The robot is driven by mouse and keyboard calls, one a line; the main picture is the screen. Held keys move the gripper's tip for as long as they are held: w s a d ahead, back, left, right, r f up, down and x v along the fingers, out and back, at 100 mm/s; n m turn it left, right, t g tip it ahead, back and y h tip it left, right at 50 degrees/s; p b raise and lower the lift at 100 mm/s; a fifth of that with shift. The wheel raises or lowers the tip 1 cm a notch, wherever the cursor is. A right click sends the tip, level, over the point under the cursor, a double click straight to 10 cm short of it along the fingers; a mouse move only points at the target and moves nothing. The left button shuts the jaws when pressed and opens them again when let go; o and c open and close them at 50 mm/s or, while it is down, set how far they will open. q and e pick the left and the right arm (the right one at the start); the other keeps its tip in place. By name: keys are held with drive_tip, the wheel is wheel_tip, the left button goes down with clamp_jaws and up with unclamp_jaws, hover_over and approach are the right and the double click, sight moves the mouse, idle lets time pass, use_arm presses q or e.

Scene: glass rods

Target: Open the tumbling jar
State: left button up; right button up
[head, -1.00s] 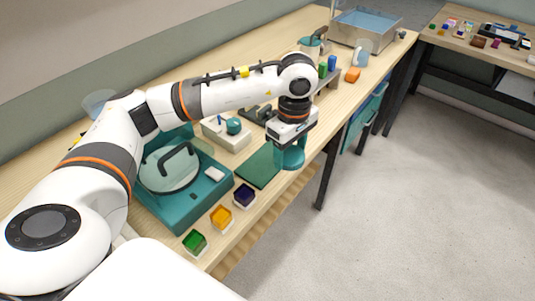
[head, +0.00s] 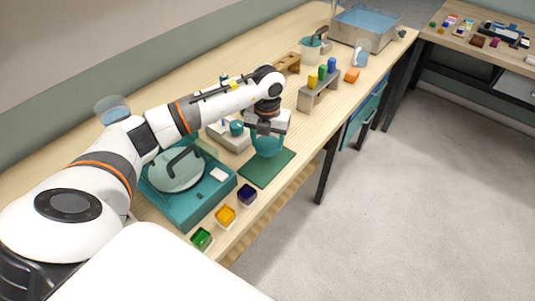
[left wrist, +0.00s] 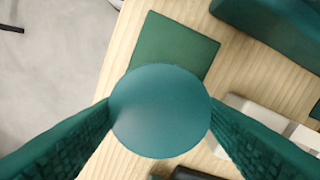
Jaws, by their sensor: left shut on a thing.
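My left gripper (head: 268,137) is shut on a teal, round-topped thing that looks like the tumbling jar (head: 267,148). In the head view it is over the dark green mat (head: 255,173) near the table's front edge; I cannot tell whether it touches the mat. In the left wrist view the jar's flat round top (left wrist: 160,110) sits between the two teal fingers, with the mat (left wrist: 175,40) beyond it. The jar's sides and any seam of a lid are hidden. My right gripper is out of view.
A teal machine with a round lid (head: 178,170) stands left of the mat. A pale box with a small teal piece (head: 236,128) is behind. Small coloured trays (head: 226,215) line the front edge. A rack with coloured bottles (head: 318,92) stands right; bare wood lies between.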

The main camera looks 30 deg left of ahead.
sight(267, 162)
use_arm(q)
wheel_tip(267, 162, down, 3)
drive_tip(key=shift+r, duration=0.1)
wheel_tip(267, 162, down, 3)
drive_tip(key=shift+f+p, duration=0.1)
drive_tip(key=shift+p, duration=0.5)
drive_tip(key=shift+f, duration=0.2)
drive_tip(key=o, duration=1.1)
